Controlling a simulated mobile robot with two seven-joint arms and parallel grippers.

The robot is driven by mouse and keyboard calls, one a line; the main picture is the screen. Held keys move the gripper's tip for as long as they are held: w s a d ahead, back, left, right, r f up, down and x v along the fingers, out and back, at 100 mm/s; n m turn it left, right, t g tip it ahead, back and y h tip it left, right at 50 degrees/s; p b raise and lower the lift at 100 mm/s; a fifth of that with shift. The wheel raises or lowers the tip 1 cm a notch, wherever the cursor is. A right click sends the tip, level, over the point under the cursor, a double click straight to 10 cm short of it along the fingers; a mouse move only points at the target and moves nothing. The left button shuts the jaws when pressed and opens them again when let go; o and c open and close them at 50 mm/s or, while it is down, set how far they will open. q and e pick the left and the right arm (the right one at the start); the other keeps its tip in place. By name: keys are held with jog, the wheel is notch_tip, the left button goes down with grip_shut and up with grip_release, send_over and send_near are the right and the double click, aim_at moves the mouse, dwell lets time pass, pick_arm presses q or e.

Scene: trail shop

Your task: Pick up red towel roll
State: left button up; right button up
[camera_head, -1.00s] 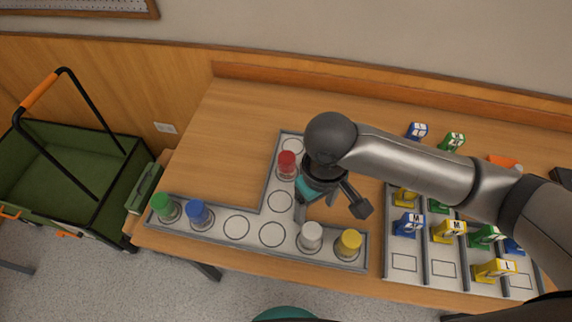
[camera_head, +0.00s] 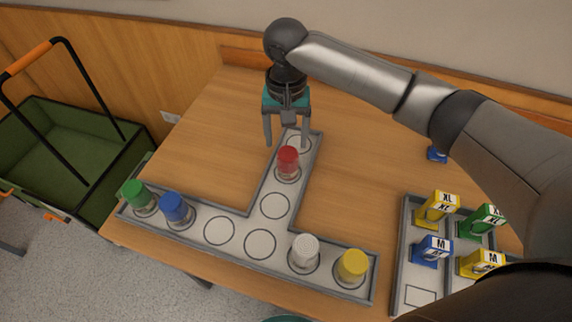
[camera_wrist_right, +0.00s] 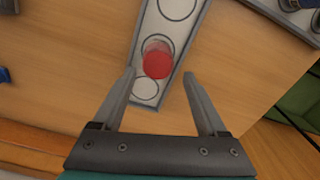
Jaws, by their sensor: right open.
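The red towel roll (camera_head: 287,160) stands upright on a marked circle in the stem of the grey T-shaped tray (camera_head: 248,207). My right gripper (camera_head: 286,145) is open and empty, above the far end of that stem, just behind the red roll in the head view. In the right wrist view the red towel roll (camera_wrist_right: 157,61) shows beyond and between the two open fingertips (camera_wrist_right: 159,75), apart from both. My left gripper is not in view.
Green (camera_head: 138,196), blue (camera_head: 175,208), white (camera_head: 304,252) and yellow (camera_head: 352,267) rolls stand along the tray's front bar. A grey tray with labelled tags (camera_head: 421,297) lies at right. A green cart (camera_head: 62,140) stands left of the table. The table left of the stem is clear.

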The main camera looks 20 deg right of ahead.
aim_at(286, 153)
notch_tip(286, 153, down, 4)
jog(key=shift+f+b, duration=0.25)
jog(key=shift+b, duration=0.2)
jog(key=f+b, duration=0.2)
jog(key=f, duration=0.3)
jog(key=shift+d, duration=0.2)
jog(key=c, duration=0.4)
grip_shut()
